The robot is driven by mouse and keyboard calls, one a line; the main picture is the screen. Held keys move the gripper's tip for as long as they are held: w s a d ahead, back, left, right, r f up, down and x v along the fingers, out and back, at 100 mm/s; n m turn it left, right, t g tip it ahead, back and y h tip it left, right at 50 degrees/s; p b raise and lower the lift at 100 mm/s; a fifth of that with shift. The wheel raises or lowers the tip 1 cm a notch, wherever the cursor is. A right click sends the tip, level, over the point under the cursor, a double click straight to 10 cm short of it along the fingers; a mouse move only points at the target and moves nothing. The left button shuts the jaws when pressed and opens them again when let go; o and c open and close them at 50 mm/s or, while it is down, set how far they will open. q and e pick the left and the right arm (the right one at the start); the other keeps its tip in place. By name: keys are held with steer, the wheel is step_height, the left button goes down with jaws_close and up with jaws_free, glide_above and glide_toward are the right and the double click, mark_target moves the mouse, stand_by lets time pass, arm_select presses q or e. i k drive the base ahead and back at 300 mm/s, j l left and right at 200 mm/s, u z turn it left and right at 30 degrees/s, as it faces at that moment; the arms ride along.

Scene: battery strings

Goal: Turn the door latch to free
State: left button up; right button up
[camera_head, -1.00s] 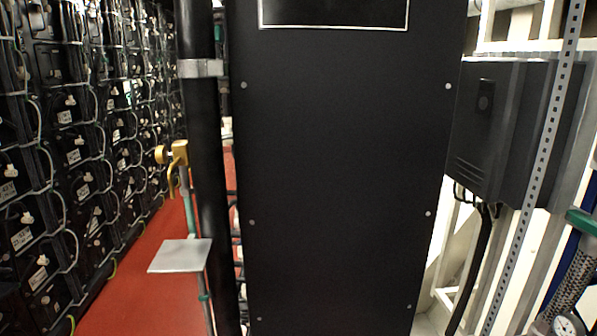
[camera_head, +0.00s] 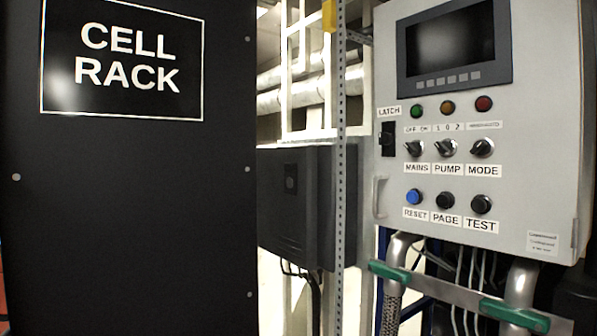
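The door latch (camera_head: 388,139) is a small black fitting on the left edge of a grey control cabinet (camera_head: 545,120), just under a white label reading LATCH (camera_head: 389,111). The cabinet door looks closed, with a pale handle (camera_head: 379,197) below the latch. Neither of my grippers shows in the head view.
The cabinet carries a dark screen (camera_head: 446,47), coloured lamps, the MAINS, PUMP and MODE knobs (camera_head: 446,147), and several push buttons. A black CELL RACK panel (camera_head: 130,220) fills the left. A dark box (camera_head: 295,205) and a perforated metal post (camera_head: 341,170) stand between. Pipes with green clamps (camera_head: 515,314) run below the cabinet.

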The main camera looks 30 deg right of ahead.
mark_target(384, 139)
steer(key=z, duration=1.8)
